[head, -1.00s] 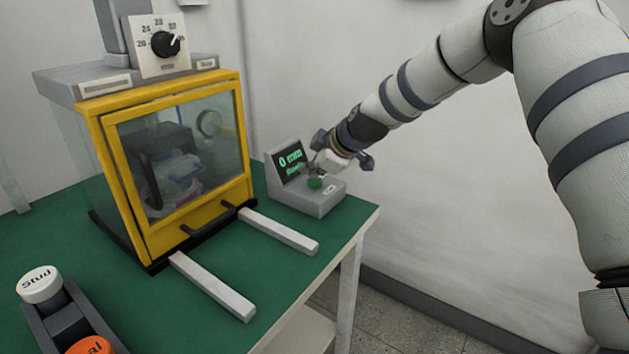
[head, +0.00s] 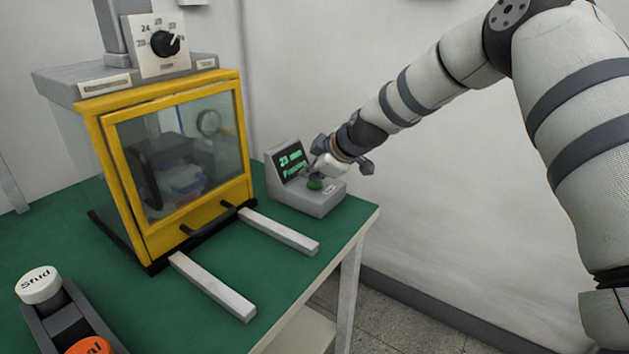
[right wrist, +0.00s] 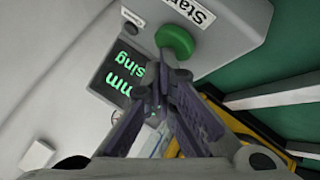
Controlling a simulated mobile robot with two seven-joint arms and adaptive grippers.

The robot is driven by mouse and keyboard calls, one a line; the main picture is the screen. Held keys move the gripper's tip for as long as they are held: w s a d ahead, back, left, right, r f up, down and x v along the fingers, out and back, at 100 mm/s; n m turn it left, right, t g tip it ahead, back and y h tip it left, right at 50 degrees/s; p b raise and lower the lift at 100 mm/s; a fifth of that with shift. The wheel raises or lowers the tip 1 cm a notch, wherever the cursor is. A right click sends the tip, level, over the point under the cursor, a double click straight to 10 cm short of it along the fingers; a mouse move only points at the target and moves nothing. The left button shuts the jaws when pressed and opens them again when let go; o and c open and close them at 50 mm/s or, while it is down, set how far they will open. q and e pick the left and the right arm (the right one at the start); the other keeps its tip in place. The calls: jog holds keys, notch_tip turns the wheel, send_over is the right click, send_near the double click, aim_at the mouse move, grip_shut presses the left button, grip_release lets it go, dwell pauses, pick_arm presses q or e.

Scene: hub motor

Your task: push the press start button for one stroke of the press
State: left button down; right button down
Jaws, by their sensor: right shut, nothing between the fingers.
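The green start button (head: 315,184) sits on a grey control box (head: 318,203) at the table's right end. It also shows in the right wrist view (right wrist: 175,40), beside a "Start" label. The box's screen (head: 291,160) reads "23 mm" and a word that looks like "Pressing". My right gripper (head: 316,173) is shut and empty, its tips just at the button; I cannot tell whether they touch it. In the wrist view its fingertips (right wrist: 162,75) are together just below the button. The press (head: 170,160) has a yellow-framed, closed clear door. My left gripper is not in view.
A dial (head: 165,44) is on top of the press. Two pale rails (head: 215,287) stick out in front of it on the green table (head: 150,310). A dark holder (head: 70,323) with a white "Stud" cap (head: 39,285) and an orange cap stands at lower left.

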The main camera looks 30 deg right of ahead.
dwell(0.3)
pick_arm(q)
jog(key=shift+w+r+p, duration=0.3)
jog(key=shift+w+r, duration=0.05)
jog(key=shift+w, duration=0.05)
pick_arm(e)
jog(key=shift+r, duration=0.9)
